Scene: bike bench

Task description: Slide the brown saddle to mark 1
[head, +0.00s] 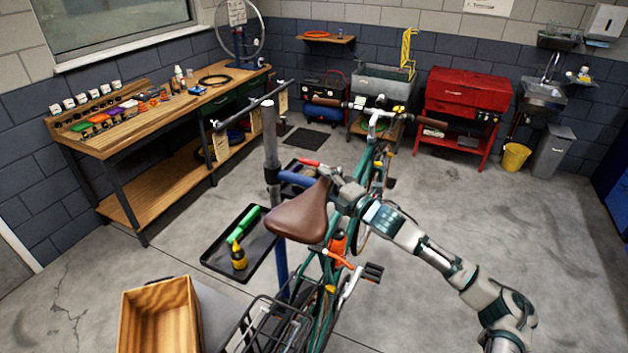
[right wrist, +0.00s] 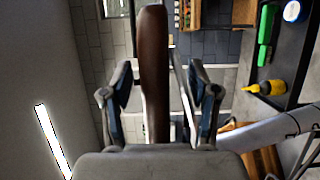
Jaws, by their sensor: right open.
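The brown saddle (head: 299,214) sits on the green bike (head: 322,300) in the middle of the head view. My right gripper (head: 342,192) is at the saddle's far, narrow end, with its arm coming from the right. In the right wrist view, the brown saddle (right wrist: 154,70) stands between the two spread fingers of my right gripper (right wrist: 160,95). Dark gaps show on both sides, so the fingers look apart from it. The saddle's post and any numbered marks are too hidden or small to make out. My left gripper is out of view.
A repair stand post (head: 270,140) rises beside the bike. A wooden crate (head: 128,325) stands at front left. A workbench (head: 128,140) lines the left wall. Floor at right is clear.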

